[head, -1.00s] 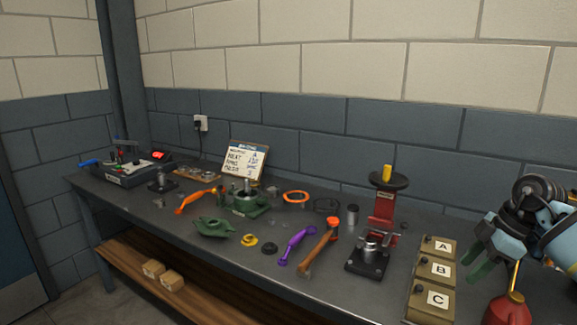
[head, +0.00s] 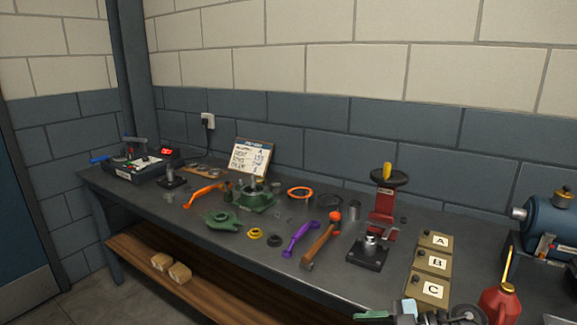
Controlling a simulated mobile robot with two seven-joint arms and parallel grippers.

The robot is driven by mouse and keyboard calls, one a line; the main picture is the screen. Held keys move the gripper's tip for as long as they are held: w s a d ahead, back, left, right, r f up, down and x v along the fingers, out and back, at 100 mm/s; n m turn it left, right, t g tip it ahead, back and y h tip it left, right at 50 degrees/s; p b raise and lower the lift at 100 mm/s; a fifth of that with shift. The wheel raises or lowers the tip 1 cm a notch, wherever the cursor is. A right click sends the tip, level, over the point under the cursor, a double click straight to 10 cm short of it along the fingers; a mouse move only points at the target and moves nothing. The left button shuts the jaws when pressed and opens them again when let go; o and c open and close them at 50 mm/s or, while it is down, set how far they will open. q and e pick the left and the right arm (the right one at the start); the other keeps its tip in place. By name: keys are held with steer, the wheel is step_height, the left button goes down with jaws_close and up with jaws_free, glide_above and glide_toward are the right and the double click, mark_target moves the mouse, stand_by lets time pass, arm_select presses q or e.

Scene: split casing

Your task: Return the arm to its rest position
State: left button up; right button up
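My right gripper (head: 374,315) shows only in part at the bottom edge of the head view, low in front of the labelled boxes. A green finger and some of my wrist are visible. The rest is cut off, so I cannot tell whether it is open or shut, and I see nothing held in it. My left gripper is not in view.
The workbench (head: 330,290) carries a green casing part (head: 222,220), an orange-headed hammer (head: 320,243), a purple handle (head: 299,238), a red press (head: 383,210), boxes marked A, B and C (head: 431,262), a red oil can (head: 500,303) and a blue motor-like machine (head: 552,225).

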steer(key=s+a+f+m+t+y, duration=0.2)
steer(key=s+a+m+t, duration=0.1)
steer(key=s+a+t, duration=0.15)
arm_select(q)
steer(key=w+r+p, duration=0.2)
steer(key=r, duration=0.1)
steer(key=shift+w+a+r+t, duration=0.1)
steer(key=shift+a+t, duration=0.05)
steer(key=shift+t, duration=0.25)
arm_select(e)
steer(key=s+d+f+m+h, duration=0.2)
steer(key=s+f+m+h, duration=0.2)
steer(key=s, duration=0.6)
steer(key=s+d+f+m+h, duration=0.3)
steer(key=s+f+m+h, duration=0.2)
steer(key=s+f, duration=0.4)
steer(key=s+d+f+m+h, duration=0.3)
steer(key=s+f+m+h, duration=0.2)
steer(key=s, duration=0.7)
steer(key=shift+d+f+t, duration=0.15)
steer(key=shift+f+t, duration=0.3)
steer(key=shift+f, duration=0.45)
